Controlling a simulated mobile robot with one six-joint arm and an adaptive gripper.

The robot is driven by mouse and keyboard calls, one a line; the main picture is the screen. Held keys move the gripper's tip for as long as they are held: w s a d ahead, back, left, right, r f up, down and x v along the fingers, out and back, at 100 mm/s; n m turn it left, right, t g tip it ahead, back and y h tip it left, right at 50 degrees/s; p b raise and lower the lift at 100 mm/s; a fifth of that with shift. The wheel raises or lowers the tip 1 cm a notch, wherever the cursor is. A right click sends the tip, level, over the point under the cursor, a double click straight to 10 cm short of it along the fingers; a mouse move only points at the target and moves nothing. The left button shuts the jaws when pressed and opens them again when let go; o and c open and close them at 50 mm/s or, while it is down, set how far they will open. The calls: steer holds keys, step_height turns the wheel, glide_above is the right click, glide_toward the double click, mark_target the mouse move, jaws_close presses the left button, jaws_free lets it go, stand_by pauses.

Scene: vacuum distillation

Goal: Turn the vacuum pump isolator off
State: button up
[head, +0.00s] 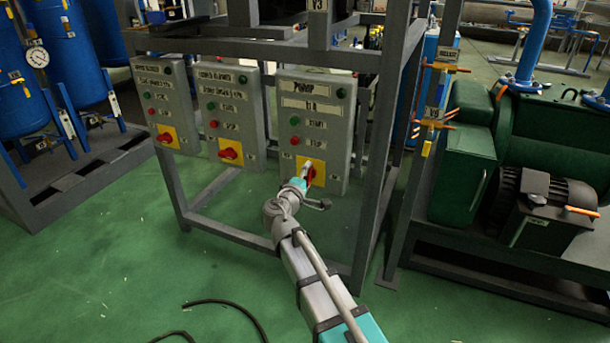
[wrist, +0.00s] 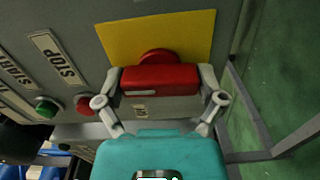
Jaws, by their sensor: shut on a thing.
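The vacuum pump isolator is a red rotary handle (wrist: 160,79) on a yellow plate (wrist: 190,32), low on the grey box labelled PUMP (head: 314,110). My gripper (wrist: 160,74) has one finger at each end of the red handle and is shut on it. In the wrist view the handle's bar runs across the picture from finger to finger. In the head view my gripper (head: 304,177) is at the yellow plate (head: 319,166) and covers part of the handle. I cannot read the isolator's on or off marks.
Two similar boxes with red handles (head: 230,154) (head: 165,138) hang to the left on a grey frame (head: 383,150). Green START (wrist: 45,108) and red STOP (wrist: 84,104) buttons sit near my gripper. Green machinery (head: 467,170) stands right. A black cable (head: 225,304) lies on the floor.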

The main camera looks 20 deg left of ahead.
steer(key=shift+s+n, duration=0.1)
steer(key=shift+n, duration=0.4)
steer(key=o, duration=0.8)
steer(key=shift+s+a, duration=0.15)
steer(key=shift+s, duration=1.85)
steer(key=shift+s+a, duration=0.2)
steer(key=shift+s, duration=1.75)
steer(key=shift+s+a, duration=0.15)
steer(key=shift+s, duration=1.85)
